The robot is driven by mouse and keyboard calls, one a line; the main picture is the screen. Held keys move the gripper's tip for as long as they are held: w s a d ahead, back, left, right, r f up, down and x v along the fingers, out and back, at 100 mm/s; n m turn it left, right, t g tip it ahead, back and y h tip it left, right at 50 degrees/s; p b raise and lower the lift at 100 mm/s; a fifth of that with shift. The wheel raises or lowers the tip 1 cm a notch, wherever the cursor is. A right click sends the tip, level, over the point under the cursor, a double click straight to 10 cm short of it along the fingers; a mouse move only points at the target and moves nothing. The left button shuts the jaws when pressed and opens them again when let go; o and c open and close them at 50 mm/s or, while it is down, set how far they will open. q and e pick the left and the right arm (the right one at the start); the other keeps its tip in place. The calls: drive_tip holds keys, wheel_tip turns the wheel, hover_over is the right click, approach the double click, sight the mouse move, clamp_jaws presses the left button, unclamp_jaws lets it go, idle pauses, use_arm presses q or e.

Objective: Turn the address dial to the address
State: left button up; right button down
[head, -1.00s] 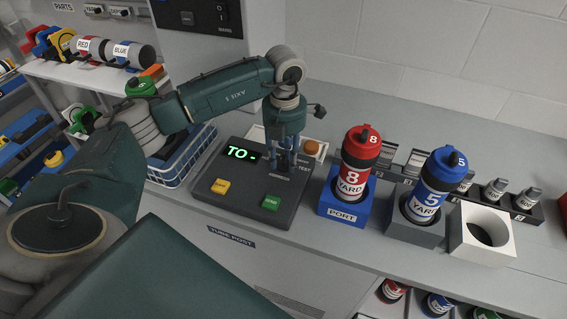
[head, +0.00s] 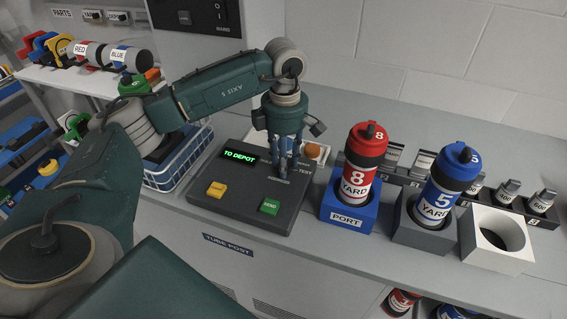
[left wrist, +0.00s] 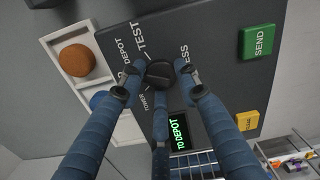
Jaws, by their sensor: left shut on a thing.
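The address dial (left wrist: 160,73) is a dark round knob on the console, clear in the left wrist view. Labels TOWER, DEPOT and TEST and a partly covered word ending in ESS stand around it. My left gripper (left wrist: 157,86) is shut on the dial with its three blue fingers around it. In the head view my left gripper (head: 282,172) points down at the console and hides most of the dial. The console's display (head: 240,155) reads TO DEPOT in green; it also shows in the left wrist view (left wrist: 179,134). My right gripper is not in view.
The console (head: 245,210) has a yellow button (head: 216,189) and a green SEND button (head: 270,206). A blue PORT holder (head: 347,216) with a red 8 YARD tube stands to the right, beside a blue 5 YARD tube (head: 440,195).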

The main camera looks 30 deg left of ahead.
use_arm(q)
drive_tip(key=shift+w+d+r+m, duration=0.15)
drive_tip(key=shift+d+r+m, duration=0.1)
drive_tip(key=shift+m, duration=0.45)
drive_tip(key=o, duration=1.1)
drive_tip(key=shift+d+f, duration=0.1)
wheel_tip(320, 180, up, 12)
